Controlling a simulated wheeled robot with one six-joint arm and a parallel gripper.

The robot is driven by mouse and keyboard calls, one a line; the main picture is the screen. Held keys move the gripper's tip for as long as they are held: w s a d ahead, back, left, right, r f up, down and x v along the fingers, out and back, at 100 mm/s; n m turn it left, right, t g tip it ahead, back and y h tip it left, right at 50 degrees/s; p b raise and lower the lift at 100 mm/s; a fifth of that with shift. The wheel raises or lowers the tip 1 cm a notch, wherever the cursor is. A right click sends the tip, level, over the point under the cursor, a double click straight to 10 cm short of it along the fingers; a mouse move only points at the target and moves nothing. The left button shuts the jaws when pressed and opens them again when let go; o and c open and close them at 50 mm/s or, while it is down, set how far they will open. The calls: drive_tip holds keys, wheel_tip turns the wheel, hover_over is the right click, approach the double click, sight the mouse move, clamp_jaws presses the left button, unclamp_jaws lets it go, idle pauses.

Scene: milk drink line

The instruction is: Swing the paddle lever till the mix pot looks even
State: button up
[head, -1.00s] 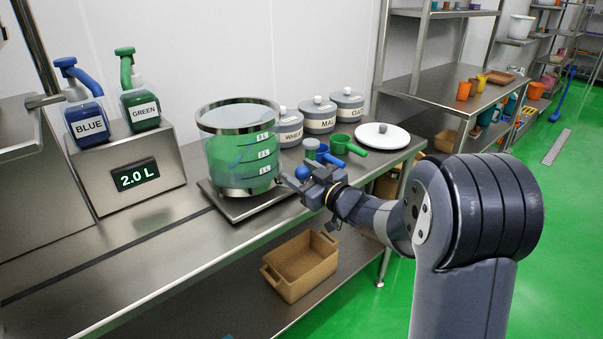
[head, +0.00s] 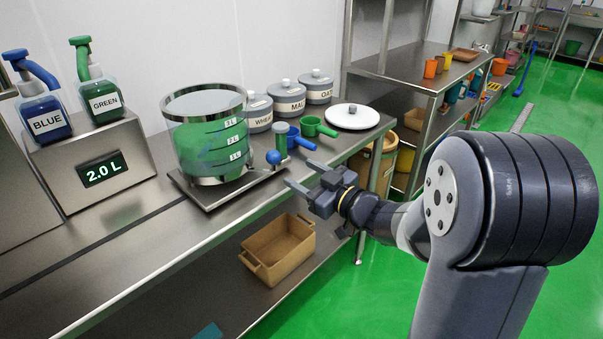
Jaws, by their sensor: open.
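The mix pot (head: 208,142) is a clear, metal-rimmed vessel on a flat metal base, marked 1 L, 2 L and 3 L. Its contents look mostly green, with a darker blue-green tint in places; I cannot tell whether they are fully even. The paddle lever's blue ball knob (head: 273,157) sticks out at the pot's lower right. My gripper (head: 301,174) is open and empty, to the right of and slightly below the knob, with a gap between them. Its two fingers point toward the pot.
Blue (head: 43,118) and green (head: 101,100) pump bottles stand on a box whose display (head: 101,169) reads 2.0 L. The front counter is clear.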

sight(279, 161)
drive_tip(key=shift+r, duration=0.1)
drive_tip(key=p, duration=0.7)
drive_tip(key=shift+w+d+r, duration=0.15)
drive_tip(key=shift+w+r, duration=0.05)
drive_tip(key=shift+r, duration=0.1)
drive_tip(key=shift+f+p, duration=0.1)
drive_tip(key=shift+p, duration=0.65)
drive_tip(key=shift+f+p, duration=0.2)
drive_tip(key=shift+p, duration=0.2)
drive_tip(key=p+x, duration=0.1)
drive_tip(key=x, duration=0.9)
drive_tip(key=shift+a+f, duration=0.1)
drive_tip(key=shift+a, duration=0.25)
